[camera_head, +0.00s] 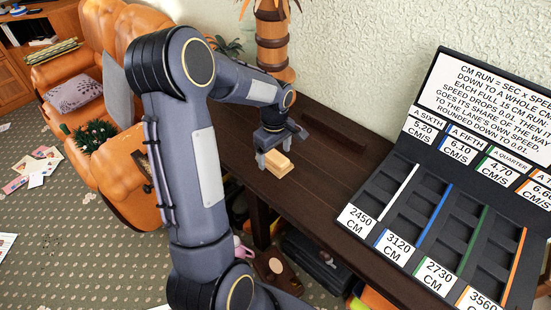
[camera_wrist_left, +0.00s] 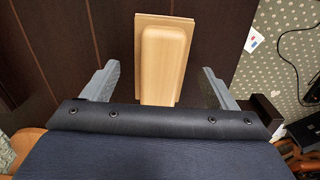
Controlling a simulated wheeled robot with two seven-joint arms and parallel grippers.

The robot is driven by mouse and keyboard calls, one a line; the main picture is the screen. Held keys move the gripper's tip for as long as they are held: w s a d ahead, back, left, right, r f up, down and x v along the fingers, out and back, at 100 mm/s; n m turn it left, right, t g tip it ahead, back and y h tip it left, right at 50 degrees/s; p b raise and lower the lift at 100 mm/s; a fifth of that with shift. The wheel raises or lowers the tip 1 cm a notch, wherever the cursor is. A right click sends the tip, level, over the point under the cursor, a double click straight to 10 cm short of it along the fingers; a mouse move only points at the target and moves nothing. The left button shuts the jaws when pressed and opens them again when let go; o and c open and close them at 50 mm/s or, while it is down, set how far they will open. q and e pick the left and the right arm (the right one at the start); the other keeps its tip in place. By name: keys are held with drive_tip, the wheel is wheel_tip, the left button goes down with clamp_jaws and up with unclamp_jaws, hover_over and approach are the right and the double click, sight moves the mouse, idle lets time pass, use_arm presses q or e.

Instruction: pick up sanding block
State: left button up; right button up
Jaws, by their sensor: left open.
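The sanding block (camera_head: 278,164) is a pale wooden block with a rounded raised grip on a flat base. It lies on the dark brown table (camera_head: 330,175) near its front edge. My left gripper (camera_head: 273,159) is right over the block in the head view. In the left wrist view the block (camera_wrist_left: 163,58) sits between the two grey fingers of the left gripper (camera_wrist_left: 160,88), with a gap on each side. The fingers are open and do not touch it. My right gripper is not in view.
A black board with lanes and number cards (camera_head: 440,215) stands on the table to the right. A dark wooden bar (camera_head: 333,130) lies near the wall. An orange-brown ringed vase (camera_head: 273,45) stands behind the arm. Orange armchairs (camera_head: 125,165) are at left.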

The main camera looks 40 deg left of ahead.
use_arm(q)
drive_tip(key=shift+f, duration=0.65)
drive_tip(key=c, duration=1.1)
drive_tip(key=shift+c, duration=0.2)
drive_tip(key=shift+r, duration=0.5)
wheel_tip(320, 180, up, 2)
drive_tip(key=shift+r, duration=0.2)
drive_tip(key=s+r, duration=0.9)
drive_tip(key=s, duration=0.5)
drive_tip(key=shift+d+r, duration=0.35)
